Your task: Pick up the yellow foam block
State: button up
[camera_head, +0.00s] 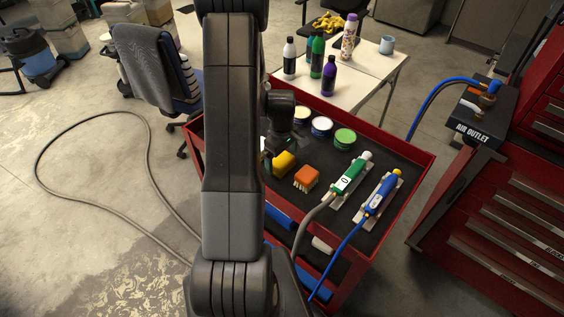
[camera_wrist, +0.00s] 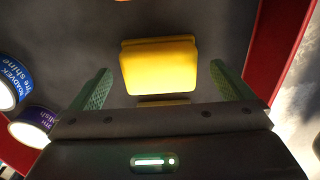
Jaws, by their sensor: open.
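The yellow foam block (camera_head: 284,164) lies on the dark top of the red cart (camera_head: 402,217), left of an orange brush (camera_head: 306,178). In the wrist view the yellow foam block (camera_wrist: 160,66) sits ahead of and between the two green fingers of my gripper (camera_wrist: 160,84). The fingers are open, one to each side of the block, with gaps on both sides. In the head view my gripper (camera_head: 268,160) is beside the block, and my arm hides part of it and of the cart's left side.
Round tins (camera_head: 322,126) stand behind the block. A green tool (camera_head: 349,177) and a blue tool (camera_head: 381,193) with hoses lie to the right. Bottles (camera_head: 316,54) stand on a white table behind. A red tool cabinet (camera_head: 510,190) is at the right.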

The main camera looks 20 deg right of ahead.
aim_at(282, 160)
jog(key=shift+f, duration=1.4)
jog(key=c, duration=1)
jog(key=shift+r, duration=0.2)
notch_tip(282, 160, up, 10)
jog(key=shift+f+b, duration=0.15)
jog(key=shift+b, duration=0.45)
jog(key=shift+o, duration=1.4)
jog(key=shift+c, duration=1)
jog(key=shift+s, duration=0.1)
